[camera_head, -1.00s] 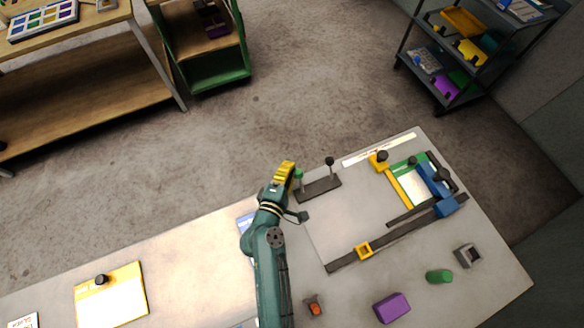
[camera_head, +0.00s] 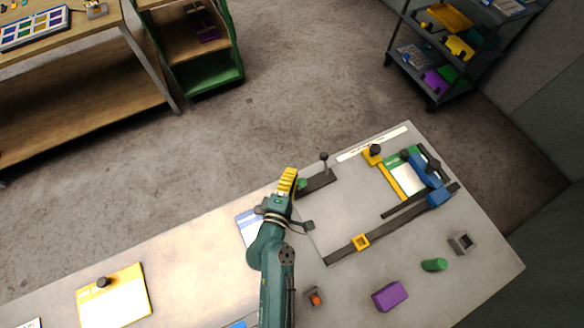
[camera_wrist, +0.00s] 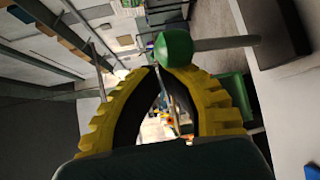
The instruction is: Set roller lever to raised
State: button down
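A dark lever base (camera_head: 318,183) stands on the table's far edge. It carries one lever with a green knob (camera_head: 302,184) and one upright lever with a black knob (camera_head: 323,156). I cannot read which is the roller lever. My gripper (camera_head: 289,172) has yellow fingers and is just left of the green knob. In the wrist view the fingertips (camera_wrist: 156,69) nearly meet, with nothing seen gripped between them. The green knob (camera_wrist: 174,48) is right at the right fingertip, apparently touching it, and its grey rod (camera_wrist: 225,43) runs right to the dark base.
Right of the levers lie a frame with a yellow bar (camera_head: 388,180), blue clamp (camera_head: 437,194) and dark rail with a yellow slider (camera_head: 361,242). A purple block (camera_head: 390,296), green cylinder (camera_head: 434,264) and grey socket (camera_head: 462,243) are nearer.

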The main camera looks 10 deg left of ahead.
jog(key=shift+s+d+p, duration=0.35)
jog(key=shift+s+d, duration=0.6)
jog(key=shift+s, duration=0.25)
jog(key=shift+s+d, duration=0.15)
jog(key=shift+s, duration=0.1)
jog(key=shift+s+d+f, duration=0.1)
jog(key=shift+s+f, duration=0.15)
jog(key=shift+f, duration=0.1)
notch_tip(320, 180, up, 4)
jog(key=w+a+p, duration=0.1)
jog(key=w+a, duration=0.1)
jog(key=b, duration=0.5)
send_near(299, 186)
jog(key=w+a+f, duration=0.1)
jog(key=a, duration=0.1)
jog(key=w+a+f, duration=0.1)
jog(key=w, duration=0.1)
jog(key=shift+w+a+f, duration=0.25)
jog(key=shift+w+a, duration=0.05)
jog(key=shift+a, duration=0.1)
jog(key=shift+s+f, duration=0.1)
jog(key=shift+s, duration=0.4)
jog(key=shift+w, duration=0.1)
